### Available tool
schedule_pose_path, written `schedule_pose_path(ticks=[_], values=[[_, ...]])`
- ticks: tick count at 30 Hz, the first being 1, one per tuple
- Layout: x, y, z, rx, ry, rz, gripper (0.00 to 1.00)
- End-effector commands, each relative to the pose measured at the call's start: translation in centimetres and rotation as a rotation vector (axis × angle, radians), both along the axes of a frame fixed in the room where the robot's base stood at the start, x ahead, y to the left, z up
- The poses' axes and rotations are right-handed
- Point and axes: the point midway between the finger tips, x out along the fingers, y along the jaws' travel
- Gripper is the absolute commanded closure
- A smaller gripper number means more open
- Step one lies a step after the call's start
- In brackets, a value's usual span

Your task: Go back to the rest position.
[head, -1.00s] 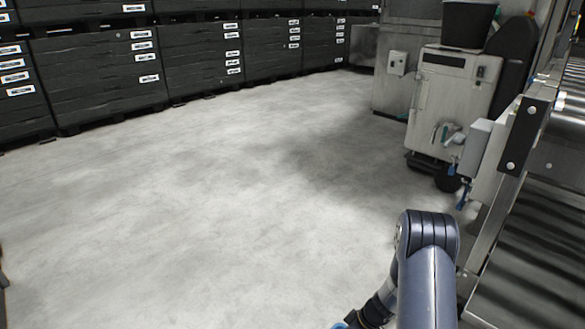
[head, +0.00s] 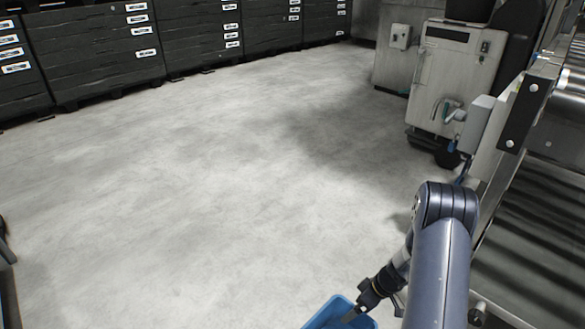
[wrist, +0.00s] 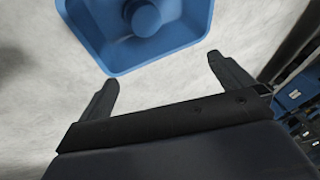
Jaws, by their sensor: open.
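My gripper (wrist: 164,86) is open in the wrist view, its two dark fingers spread wide with nothing between them. A blue tray or bin (wrist: 168,54) with a round raised part in its middle shows at the top of that view, beyond the fingertips and apart from them as far as I can tell. In the head view my gripper (head: 352,314) is small at the bottom edge, over the blue bin (head: 318,319), which is cut off by the frame. My arm comes in from the lower right.
A roller conveyor (head: 535,235) runs along the right side, close to my arm. A pale cabinet machine (head: 447,80) stands at the back right. Black stacked crates (head: 100,50) line the back left. The grey floor (head: 200,190) between is clear.

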Motion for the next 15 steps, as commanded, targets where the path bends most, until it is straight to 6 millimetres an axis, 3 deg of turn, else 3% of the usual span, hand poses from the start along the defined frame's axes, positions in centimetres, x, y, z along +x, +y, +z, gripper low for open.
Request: schedule_pose_path(ticks=[1, 3, 6, 15], values=[[0.0, -0.6, 1.4, -0.001, -0.002, -0.002, 0.00], [-0.1, -0.9, 1.8, 0.001, 0.001, -0.001, 0.00], [-0.1, 0.4, -1.1, 0.001, 0.004, 0.002, 0.00], [0.0, 3.2, -6.4, -0.001, 0.003, 0.003, 0.00]])
